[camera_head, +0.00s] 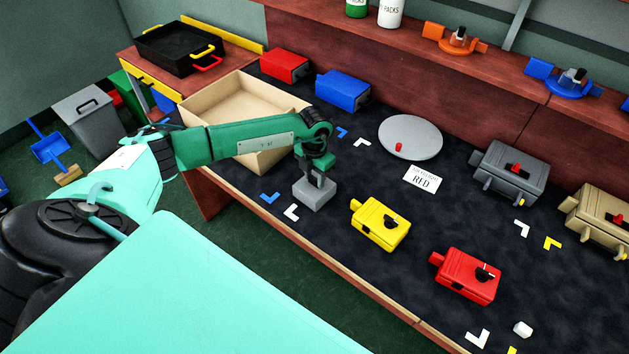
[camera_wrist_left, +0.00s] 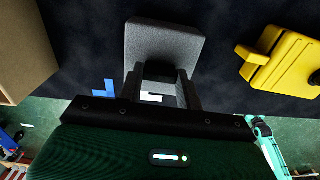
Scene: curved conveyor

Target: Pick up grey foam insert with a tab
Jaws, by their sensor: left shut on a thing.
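The grey foam insert (camera_head: 314,196) is a light grey block at the front left of the dark work surface in the head view. My left gripper (camera_head: 318,176) is above it, pointing down, and is shut on its upper part. In the left wrist view the grey insert (camera_wrist_left: 163,52) stands out beyond the fingers of my left gripper (camera_wrist_left: 165,92). The fingers hide the tab. I cannot tell whether the insert touches the surface. My right gripper is not in view.
An open cardboard box (camera_head: 222,106) stands to the left, behind my left arm. A yellow box (camera_head: 380,223) and a red box (camera_head: 466,275) stand to the right. A grey disc (camera_head: 410,138) with a small red piece lies farther back. Corner marks lie around the surface.

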